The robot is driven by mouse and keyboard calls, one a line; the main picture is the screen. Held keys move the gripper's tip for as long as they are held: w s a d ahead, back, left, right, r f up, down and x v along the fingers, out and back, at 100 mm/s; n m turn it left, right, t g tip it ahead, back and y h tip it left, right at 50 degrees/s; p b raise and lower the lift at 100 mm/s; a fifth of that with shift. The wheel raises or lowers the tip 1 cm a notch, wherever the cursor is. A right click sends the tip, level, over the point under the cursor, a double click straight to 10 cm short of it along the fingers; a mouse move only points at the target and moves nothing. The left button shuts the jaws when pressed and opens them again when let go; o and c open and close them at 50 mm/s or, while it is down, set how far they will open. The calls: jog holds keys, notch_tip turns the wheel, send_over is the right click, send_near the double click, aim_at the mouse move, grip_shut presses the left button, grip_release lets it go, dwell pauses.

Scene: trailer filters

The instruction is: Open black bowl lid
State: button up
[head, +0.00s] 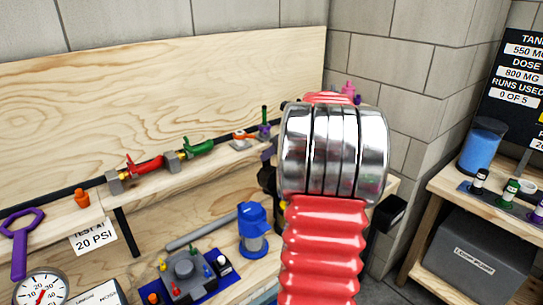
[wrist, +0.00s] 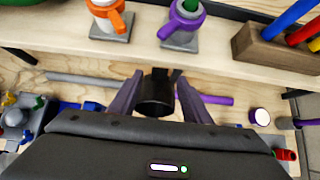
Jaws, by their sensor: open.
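A black cylindrical piece (wrist: 156,98), which looks like the black bowl or its lid, stands in the middle of the wrist view. My gripper (wrist: 158,92) is open, with one dark finger on each side of this black piece. I cannot tell whether the fingers touch it. A dark part (head: 267,180) shows just left of my red arm in the head view and may be the same bowl. My arm hides the rest of it there, and my gripper cannot be made out in that view.
A shelf (wrist: 80,50) with an orange-handled valve (wrist: 108,18) and a purple valve (wrist: 183,22) runs behind the black piece. A blue-topped jar (head: 253,230) stands left of my arm on the bench. A purple rod (wrist: 218,100) lies right of the fingers.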

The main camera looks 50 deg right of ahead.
jog(key=v, duration=1)
jog(key=shift+s+r, duration=0.25)
jog(key=shift+s, duration=0.05)
